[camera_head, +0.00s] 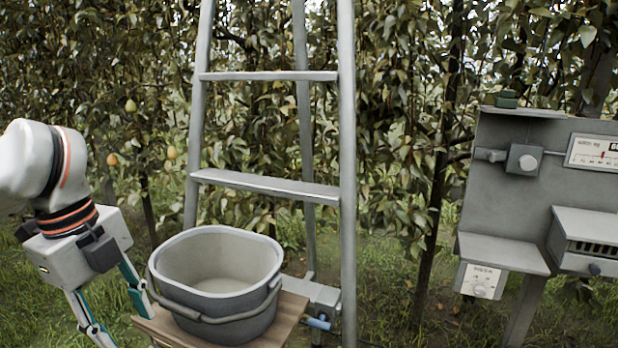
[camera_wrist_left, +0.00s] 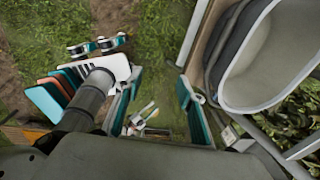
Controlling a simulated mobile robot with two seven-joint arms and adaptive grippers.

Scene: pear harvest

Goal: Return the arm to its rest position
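My left gripper (camera_head: 118,318) is at the lower left of the head view, pointing down, beside the left side of a grey bucket. Its two teal-and-grey fingers are apart. In the left wrist view the left gripper (camera_wrist_left: 158,98) also shows spread fingers with nothing held between them; the ground and some items show beyond the gap. My right arm and right gripper are in neither view.
The grey bucket (camera_head: 176,262) is empty and stands on a wooden board (camera_head: 284,325). A ladder (camera_head: 265,184) stands behind it. A grey panel station (camera_head: 510,215) is at right. Pear foliage fills the back. Coloured plates (camera_wrist_left: 45,100) show left in the wrist view.

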